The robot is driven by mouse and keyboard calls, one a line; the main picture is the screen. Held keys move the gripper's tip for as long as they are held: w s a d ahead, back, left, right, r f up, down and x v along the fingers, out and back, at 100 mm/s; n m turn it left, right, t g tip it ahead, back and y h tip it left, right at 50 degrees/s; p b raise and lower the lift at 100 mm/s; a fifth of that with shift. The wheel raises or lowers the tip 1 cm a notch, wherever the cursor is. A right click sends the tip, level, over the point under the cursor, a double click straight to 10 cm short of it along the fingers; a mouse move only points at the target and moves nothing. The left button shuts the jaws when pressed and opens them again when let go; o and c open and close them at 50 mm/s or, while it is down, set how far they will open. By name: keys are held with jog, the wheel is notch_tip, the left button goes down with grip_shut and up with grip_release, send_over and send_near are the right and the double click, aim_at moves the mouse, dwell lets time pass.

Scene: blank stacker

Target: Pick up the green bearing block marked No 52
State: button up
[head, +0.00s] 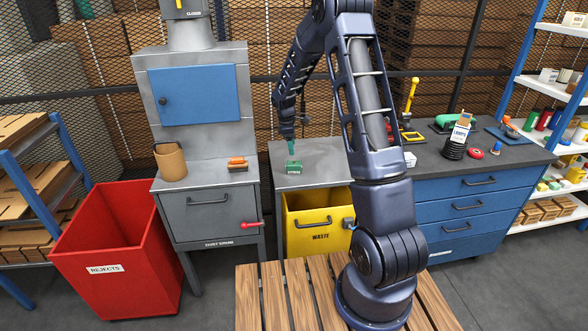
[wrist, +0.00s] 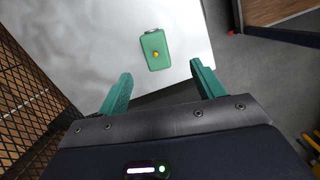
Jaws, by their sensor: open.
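A small green block (head: 294,167) sits on the grey metal top in the middle of the head view. It has a pale label on its front; the lettering is too small to read as No 52. In the wrist view the same green block (wrist: 155,49) lies ahead of the fingers, with an orange spot on its upper face. My gripper (wrist: 158,88) is open and empty, its two green fingers apart and short of the block in the picture. In the head view my gripper (head: 291,147) hangs above the block, apart from it as far as I can tell.
A yellow waste bin (head: 316,222) is under the metal top (head: 322,155). To the left stand a grey cabinet (head: 207,210) with an orange object (head: 237,162) and a brown pot (head: 170,161), and a red rejects bin (head: 112,250). A cluttered blue workbench (head: 470,205) is at right.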

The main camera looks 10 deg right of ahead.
aim_at(295, 164)
jog(key=shift+w+a+f, duration=0.2)
jog(key=shift+w+f, duration=0.1)
jog(key=shift+f, duration=0.4)
jog(key=f, duration=0.3)
jog(key=d+f, duration=0.1)
jog(key=f, duration=0.1)
jog(key=shift+s+f, duration=0.1)
jog(key=shift+f, duration=0.1)
jog(key=shift+w+d+f, duration=0.1)
jog(key=shift+d+f, duration=0.05)
jog(key=shift+f, duration=0.7)
jog(key=shift+w+d+f, duration=0.1)
jog(key=shift+d+f, duration=0.05)
jog(key=shift+f, duration=0.75)
jog(key=shift+d+f, duration=0.15)
jog(key=shift+f, duration=0.7)
jog(key=c, duration=1.4)
grip_shut()
jog(key=shift+r, duration=0.2)
